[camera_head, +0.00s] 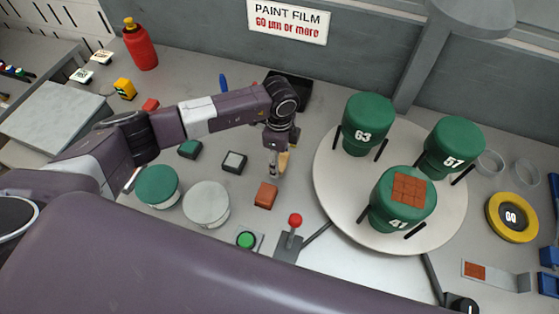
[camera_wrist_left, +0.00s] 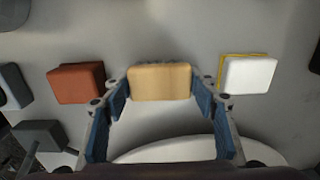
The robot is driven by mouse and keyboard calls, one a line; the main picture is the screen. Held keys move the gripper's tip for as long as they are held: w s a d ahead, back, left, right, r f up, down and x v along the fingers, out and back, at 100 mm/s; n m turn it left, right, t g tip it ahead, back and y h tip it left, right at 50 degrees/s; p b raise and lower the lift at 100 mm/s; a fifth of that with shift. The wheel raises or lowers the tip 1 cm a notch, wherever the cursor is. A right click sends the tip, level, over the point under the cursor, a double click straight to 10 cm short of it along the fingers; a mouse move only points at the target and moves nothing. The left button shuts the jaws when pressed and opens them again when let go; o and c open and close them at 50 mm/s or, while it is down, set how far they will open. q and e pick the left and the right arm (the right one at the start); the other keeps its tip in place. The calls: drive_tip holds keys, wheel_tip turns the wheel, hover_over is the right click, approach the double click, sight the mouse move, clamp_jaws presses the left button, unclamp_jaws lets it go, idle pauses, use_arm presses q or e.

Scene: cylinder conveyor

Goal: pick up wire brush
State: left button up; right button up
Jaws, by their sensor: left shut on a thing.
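My left gripper (camera_head: 279,170) points down over the bench, left of the round turntable, shut on this block. In the head view only a small tan part of the brush (camera_head: 284,160) shows beside the fingers. In the left wrist view the blue-padded fingers (camera_wrist_left: 160,97) stand at both sides of it. My right gripper is not in view.
A rust-orange block (camera_head: 265,196) lies just below the gripper, and a white-topped block (camera_head: 234,161) to its left. The turntable (camera_head: 335,187) carries green cylinders numbered 63, 57 and 41. A red-knobbed lever (camera_head: 294,221) and green button (camera_head: 246,240) stand in front.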

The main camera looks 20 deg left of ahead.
sight(280, 160)
use_arm(q)
drive_tip(key=shift+r, duration=0.1)
wheel_tip(280, 160, up, 20)
drive_tip(key=b, duration=0.5)
drive_tip(key=o, duration=0.6)
drive_tip(key=c, duration=0.6)
drive_tip(key=shift+o, duration=0.2)
drive_tip(key=shift+w, duration=0.1)
